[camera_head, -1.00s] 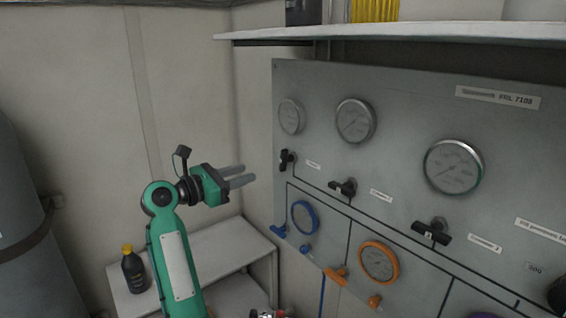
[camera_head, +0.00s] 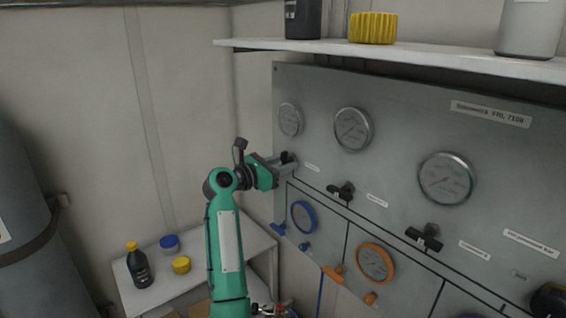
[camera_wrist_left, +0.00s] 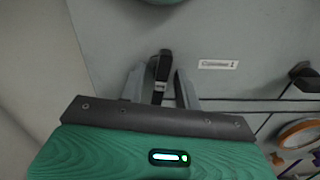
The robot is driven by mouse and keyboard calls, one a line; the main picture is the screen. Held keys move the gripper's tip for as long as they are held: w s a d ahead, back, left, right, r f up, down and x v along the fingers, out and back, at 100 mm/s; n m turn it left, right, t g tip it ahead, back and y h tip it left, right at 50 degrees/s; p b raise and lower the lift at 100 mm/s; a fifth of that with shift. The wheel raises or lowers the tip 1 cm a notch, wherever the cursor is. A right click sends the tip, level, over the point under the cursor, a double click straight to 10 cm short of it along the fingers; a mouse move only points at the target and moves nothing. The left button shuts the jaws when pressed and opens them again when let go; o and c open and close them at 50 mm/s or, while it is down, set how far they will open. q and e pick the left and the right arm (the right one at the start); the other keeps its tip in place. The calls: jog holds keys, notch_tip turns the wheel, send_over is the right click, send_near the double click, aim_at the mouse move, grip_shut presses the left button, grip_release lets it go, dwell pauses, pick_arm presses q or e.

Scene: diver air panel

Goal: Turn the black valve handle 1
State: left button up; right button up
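The black valve handle 1 (camera_head: 288,157) is the leftmost black handle on the grey panel, below the small left gauge. My left gripper (camera_head: 284,167) is at this handle, its fingers reaching toward the panel. In the left wrist view the handle (camera_wrist_left: 162,67) stands upright between the two grey fingertips (camera_wrist_left: 160,85). The fingers are apart, with a narrow gap visible beside the handle; I see no firm grip. The fingers partly hide the handle's base. My right gripper is not in view.
More black handles (camera_head: 341,191) (camera_head: 424,238) sit to the right on the panel. A white shelf (camera_head: 450,62) juts out above. A low table (camera_head: 236,250) holds a black bottle (camera_head: 137,267).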

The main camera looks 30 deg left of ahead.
pick_arm(q)
grip_shut()
jog(key=shift+m, duration=0.3)
jog(key=m, duration=0.5)
jog(key=shift+a+f+b, duration=0.1)
jog(key=shift+b, duration=0.25)
jog(key=m+b, duration=0.1)
jog(key=m, duration=0.3)
jog(key=shift+m, duration=0.3)
jog(key=m+b, duration=0.2)
jog(key=m, duration=0.3)
jog(key=shift+m+b, duration=0.3)
jog(key=shift+m, duration=0.1)
jog(key=shift+r, duration=0.2)
